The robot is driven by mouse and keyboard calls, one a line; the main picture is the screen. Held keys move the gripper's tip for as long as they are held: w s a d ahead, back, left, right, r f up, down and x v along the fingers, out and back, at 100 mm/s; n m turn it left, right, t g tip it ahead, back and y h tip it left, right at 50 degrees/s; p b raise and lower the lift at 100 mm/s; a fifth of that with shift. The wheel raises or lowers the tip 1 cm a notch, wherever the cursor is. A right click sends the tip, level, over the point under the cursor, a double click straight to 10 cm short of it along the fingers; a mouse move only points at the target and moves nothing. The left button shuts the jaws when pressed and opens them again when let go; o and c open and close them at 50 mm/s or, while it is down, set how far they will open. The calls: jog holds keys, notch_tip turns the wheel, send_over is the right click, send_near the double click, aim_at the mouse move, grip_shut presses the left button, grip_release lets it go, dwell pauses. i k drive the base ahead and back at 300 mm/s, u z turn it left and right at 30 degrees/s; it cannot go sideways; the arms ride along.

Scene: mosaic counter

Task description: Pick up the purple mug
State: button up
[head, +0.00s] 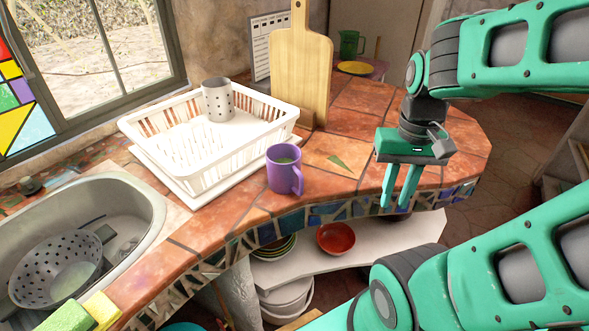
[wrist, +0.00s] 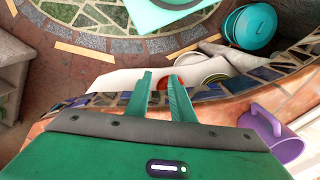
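The purple mug (head: 284,169) stands upright on the tiled counter, in front of the dish rack's right end, with its handle toward the lower right.
A white dish rack (head: 190,178) with a grey perforated cup (head: 217,100) stands left of the mug. A wooden cutting board (head: 300,65) stands behind. The sink (head: 125,205) is at left. A red bowl (head: 336,238) sits on the shelf below. The counter right of the mug is mostly clear.

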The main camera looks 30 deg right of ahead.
aim_at(283, 161)
jog(key=u, duration=2.25)
jog(key=k, duration=1.85)
jog(key=z, duration=0.45)
